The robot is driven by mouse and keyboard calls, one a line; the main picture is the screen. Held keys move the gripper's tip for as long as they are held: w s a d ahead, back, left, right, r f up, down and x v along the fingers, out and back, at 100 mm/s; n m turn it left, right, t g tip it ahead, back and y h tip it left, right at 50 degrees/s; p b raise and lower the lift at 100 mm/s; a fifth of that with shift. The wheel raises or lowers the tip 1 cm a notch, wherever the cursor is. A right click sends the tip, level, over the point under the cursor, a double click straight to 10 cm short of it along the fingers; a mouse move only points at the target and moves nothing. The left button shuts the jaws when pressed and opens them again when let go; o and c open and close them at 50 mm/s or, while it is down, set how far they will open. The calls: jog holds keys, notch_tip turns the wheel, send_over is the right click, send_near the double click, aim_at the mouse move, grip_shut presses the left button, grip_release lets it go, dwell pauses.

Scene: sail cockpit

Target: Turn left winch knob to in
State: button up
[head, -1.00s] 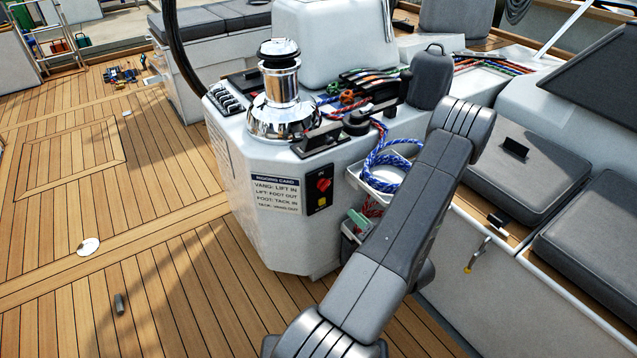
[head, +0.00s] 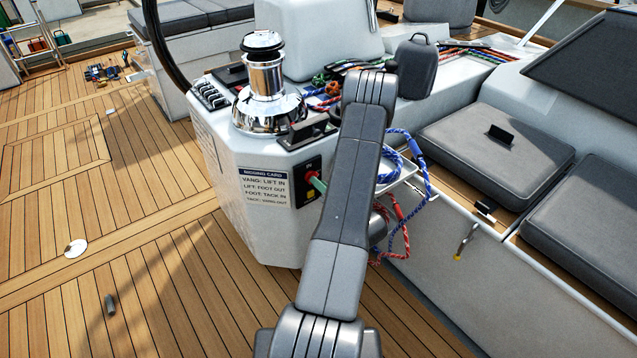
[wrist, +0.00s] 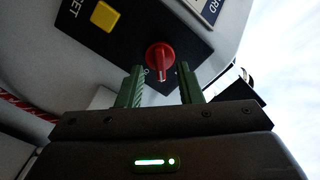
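The red winch knob (wrist: 159,55) sits on a black panel (wrist: 125,28) beside a yellow square button (wrist: 106,16) in the wrist view. A pale pointer mark shows on the knob, but its setting label is too unclear to read. My gripper (wrist: 160,80) is open, its two green fingers apart and the knob in line with the gap, at or just beyond the tips. In the head view the panel (head: 312,194) is on the front of the white console, and a green finger (head: 318,183) is close by the knob. My arm hides the rest of the gripper.
Blue rope (head: 424,165) and red rope (head: 398,212) hang right of my arm. Grey-cushioned seats (head: 497,147) are at right. The teak deck at left is largely clear.

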jog(key=shift+x, duration=0.85)
jog(key=shift+c, duration=0.2)
grip_shut()
